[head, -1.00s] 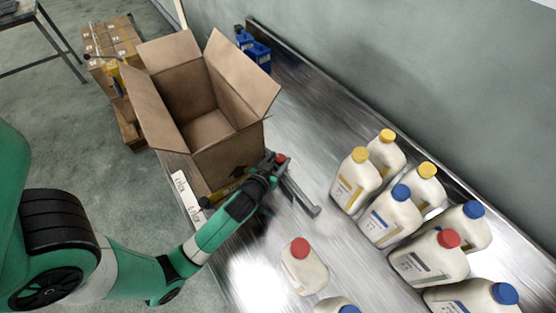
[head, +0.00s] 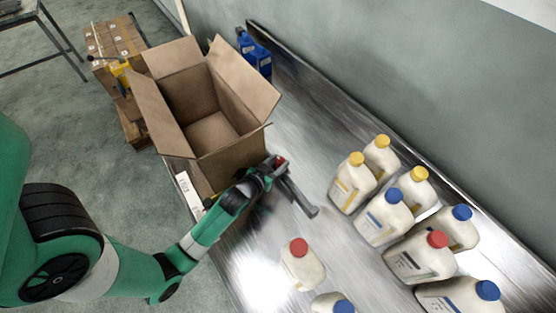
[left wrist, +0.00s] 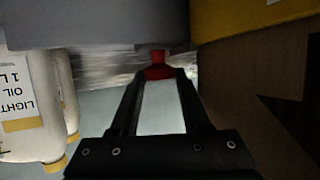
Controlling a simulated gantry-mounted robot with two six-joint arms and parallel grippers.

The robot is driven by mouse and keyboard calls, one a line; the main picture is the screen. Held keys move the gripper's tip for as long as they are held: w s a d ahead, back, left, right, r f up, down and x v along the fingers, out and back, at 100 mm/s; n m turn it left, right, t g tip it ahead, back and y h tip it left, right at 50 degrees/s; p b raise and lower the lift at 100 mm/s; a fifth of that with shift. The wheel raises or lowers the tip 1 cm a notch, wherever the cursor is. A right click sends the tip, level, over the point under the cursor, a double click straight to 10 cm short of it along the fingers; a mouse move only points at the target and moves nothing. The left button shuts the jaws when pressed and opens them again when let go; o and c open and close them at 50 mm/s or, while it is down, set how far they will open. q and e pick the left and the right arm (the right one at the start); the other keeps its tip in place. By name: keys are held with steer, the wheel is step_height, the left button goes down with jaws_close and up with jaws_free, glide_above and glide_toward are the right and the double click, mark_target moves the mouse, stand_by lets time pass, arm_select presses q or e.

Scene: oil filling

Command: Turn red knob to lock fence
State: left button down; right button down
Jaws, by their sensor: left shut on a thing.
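The red knob (left wrist: 158,66) sits between the fingertips of my left gripper (left wrist: 160,74) in the left wrist view. The gripper is shut on it. In the head view, the red knob (head: 280,161) shows as a small red spot at the tip of my left gripper (head: 272,168). The fence (head: 298,194) is a dark grey bar on the metal table, running from the knob toward the lower right, beside the cardboard box. The fingers partly hide the knob, so its turn angle is unclear. My right gripper is not in view.
An open cardboard box (head: 232,152) stands just behind the left gripper. Several white oil bottles (head: 414,258) stand at the right of the metal table (head: 320,140), and a red-capped bottle (head: 302,268) stands in front of the fence. Blue containers (head: 256,56) stand at the back.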

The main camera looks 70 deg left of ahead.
arm_select(q)
steer(key=c, duration=0.7)
jaws_free()
steer(key=b, duration=0.2)
steer(key=f+n+y+b, duration=0.1)
steer(key=b, duration=0.1)
steer(key=shift+w+d+g, duration=0.2)
steer(key=shift+w+g, duration=0.05)
steer(key=shift+g, duration=0.05)
steer(key=shift+s+d+r+p, duration=0.2)
steer(key=shift+s+r, duration=0.1)
steer(key=shift+r, duration=0.15)
steer(key=shift+s+d+r+p, duration=0.15)
steer(key=shift+s+r, duration=0.1)
steer(key=shift+r, duration=0.2)
steer(key=p+v, duration=0.2)
steer(key=v, duration=0.8)
steer(key=w+d+r+t+p, duration=0.1)
steer(key=w+r+p, duration=0.3)
steer(key=r, duration=0.6)
steer(key=w+d+r+n+t+p, duration=0.1)
steer(key=w+r+p, duration=0.3)
steer(key=r, duration=0.6)
steer(key=w+d+r+t+p, duration=0.1)
steer(key=w+r+p, duration=0.4)
steer(key=r, duration=0.5)
steer(key=shift+d+r+n+t+y+p, duration=0.1)
steer(key=shift+r+n+t+y+p, duration=0.25)
steer(key=shift+t, duration=0.55)
